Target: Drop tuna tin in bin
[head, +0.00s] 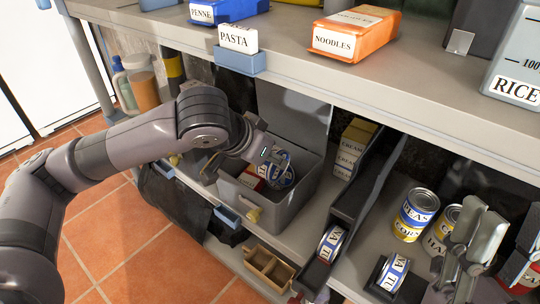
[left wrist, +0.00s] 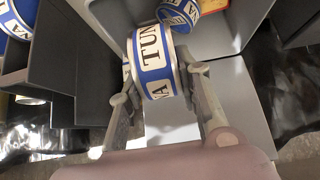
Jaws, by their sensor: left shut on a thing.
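My left gripper (head: 262,150) reaches in from the left over the grey bin (head: 296,208) on the lower shelf. In the left wrist view the left gripper (left wrist: 160,85) is shut on a blue-and-white tuna tin (left wrist: 153,62), at the bin's opening. Behind that tin, another blue-labelled tin (left wrist: 178,14) and an orange-red item (left wrist: 212,5) lie in the bin (left wrist: 232,35). In the head view the held tin and the bin's contents overlap, partly hidden by the gripper. My right gripper (head: 472,245) is at the lower right; its finger gap is unclear.
A dark sloped chute (head: 365,190) right of the bin has a tuna tin (head: 331,243) at its lower end. Another tuna tin (head: 392,272) sits in a small dark holder. The upper shelf (head: 400,75) overhangs the bin.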

